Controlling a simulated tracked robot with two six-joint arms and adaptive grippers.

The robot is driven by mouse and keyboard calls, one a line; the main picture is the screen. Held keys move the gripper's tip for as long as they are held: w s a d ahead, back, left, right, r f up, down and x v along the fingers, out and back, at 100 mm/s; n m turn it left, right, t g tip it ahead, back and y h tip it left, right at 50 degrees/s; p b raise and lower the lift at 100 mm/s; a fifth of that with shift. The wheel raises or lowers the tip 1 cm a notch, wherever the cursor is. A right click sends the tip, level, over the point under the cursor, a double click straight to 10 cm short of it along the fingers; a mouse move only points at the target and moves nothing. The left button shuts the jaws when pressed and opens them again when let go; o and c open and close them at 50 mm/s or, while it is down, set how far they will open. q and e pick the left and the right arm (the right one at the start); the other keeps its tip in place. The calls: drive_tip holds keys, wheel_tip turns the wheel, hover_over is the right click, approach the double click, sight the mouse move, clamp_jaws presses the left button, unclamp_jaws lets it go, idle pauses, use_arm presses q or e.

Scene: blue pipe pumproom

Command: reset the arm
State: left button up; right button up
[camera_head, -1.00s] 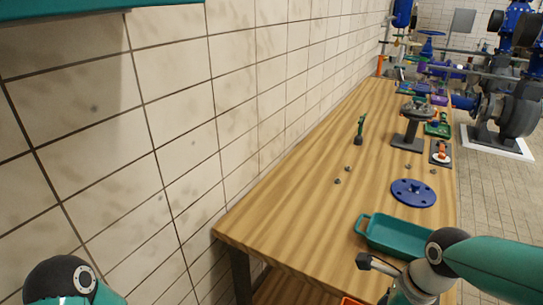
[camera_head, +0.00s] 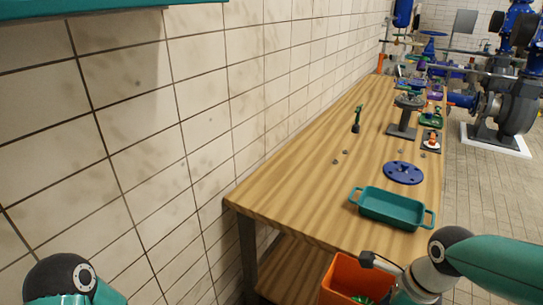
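My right arm (camera_head: 440,265) comes in from the lower right, bent in front of the near end of the wooden workbench (camera_head: 300,190). Its wrist end points down, and the fingers are not visible. My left arm (camera_head: 62,278) shows only as a teal and black joint at the lower left. Its gripper is out of view. A teal tray (camera_head: 366,216) with two handles lies on the near end of the bench, beyond the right arm. An orange bin (camera_head: 340,275) stands low by the bench, with something green inside, partly hidden by the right arm.
On the bench are a blue flange (camera_head: 403,173), a grey stand (camera_head: 402,130), a green upright tool (camera_head: 357,120) and small grey nuts. A tiled wall (camera_head: 180,130) borders the left.

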drive_tip(key=s+a+f+n+g+y+b, duration=0.1)
drive_tip(key=s+a+f+n, duration=0.35)
drive_tip(key=f, duration=0.55)
drive_tip(key=s+a+f+n+g+y+b, duration=0.1)
drive_tip(key=s+a+f+n, duration=0.3)
drive_tip(key=f, duration=0.7)
drive_tip(key=s+a+f+n+g, duration=0.1)
drive_tip(key=s+a+f+n, duration=0.1)
drive_tip(key=s+f+n, duration=0.6)
use_arm(q)
drive_tip(key=f, duration=0.2)
drive_tip(key=shift+w+f, duration=0.2)
drive_tip(key=shift+f, duration=0.15)
use_arm(e)
drive_tip(key=w+f+n+t, duration=0.2)
drive_tip(key=w+n, duration=0.4)
drive_tip(key=w, duration=0.1)
drive_tip(key=shift+d+f, duration=0.25)
drive_tip(key=shift+f, duration=0.15)
